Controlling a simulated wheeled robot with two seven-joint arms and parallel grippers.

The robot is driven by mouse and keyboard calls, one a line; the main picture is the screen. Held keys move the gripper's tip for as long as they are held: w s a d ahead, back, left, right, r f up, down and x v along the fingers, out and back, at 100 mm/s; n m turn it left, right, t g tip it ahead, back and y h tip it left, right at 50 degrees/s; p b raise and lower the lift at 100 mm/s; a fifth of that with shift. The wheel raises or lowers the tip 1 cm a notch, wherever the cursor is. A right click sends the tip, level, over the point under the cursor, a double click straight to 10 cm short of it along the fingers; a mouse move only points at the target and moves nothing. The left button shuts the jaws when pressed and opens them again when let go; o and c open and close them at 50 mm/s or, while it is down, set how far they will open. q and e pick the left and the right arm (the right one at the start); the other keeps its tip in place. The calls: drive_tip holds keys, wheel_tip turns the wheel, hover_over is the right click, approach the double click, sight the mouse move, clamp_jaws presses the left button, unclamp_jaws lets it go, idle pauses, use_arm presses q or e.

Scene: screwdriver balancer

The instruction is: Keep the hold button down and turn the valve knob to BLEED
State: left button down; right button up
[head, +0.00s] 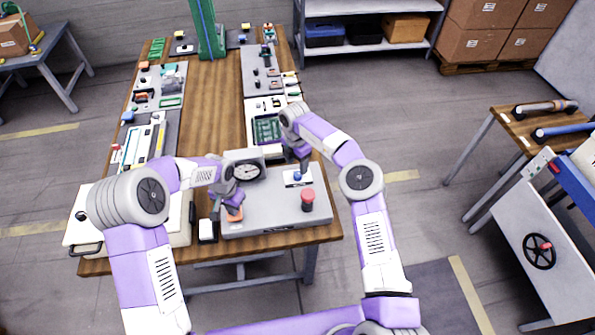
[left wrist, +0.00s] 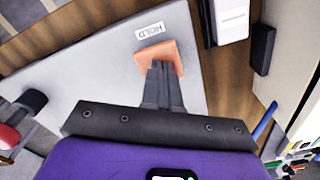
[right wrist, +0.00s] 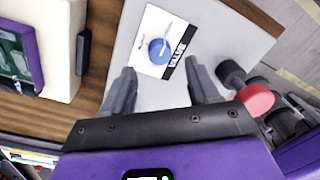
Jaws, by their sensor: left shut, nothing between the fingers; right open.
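The orange hold button (left wrist: 160,55), beside a HOLD label, is at the left of a grey panel box (head: 265,213). My left gripper (left wrist: 162,70) is shut and empty, its fingertips on or right over the button. It hides most of the button (head: 235,213) in the head view. The blue valve knob (right wrist: 159,51) sits on a white plate marked VALVE; the plate's other lettering is too small to read. My right gripper (right wrist: 158,85) is open, its fingers pointing toward the knob, one to each side and apart from it. The knob also shows in the head view (head: 297,177).
A red mushroom knob (head: 308,196) stands right of the valve plate, close to my right gripper. A round gauge (head: 246,172) is at the box's back. A white-topped black block (head: 208,231) lies left of the box. Trays and tools fill the table behind.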

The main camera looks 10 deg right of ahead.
sight(298, 173)
wheel_tip(298, 173, down, 5)
drive_tip(key=shift+s+r, duration=0.1)
idle(0.3)
drive_tip(key=c, duration=1)
drive_tip(key=shift+c, duration=0.2)
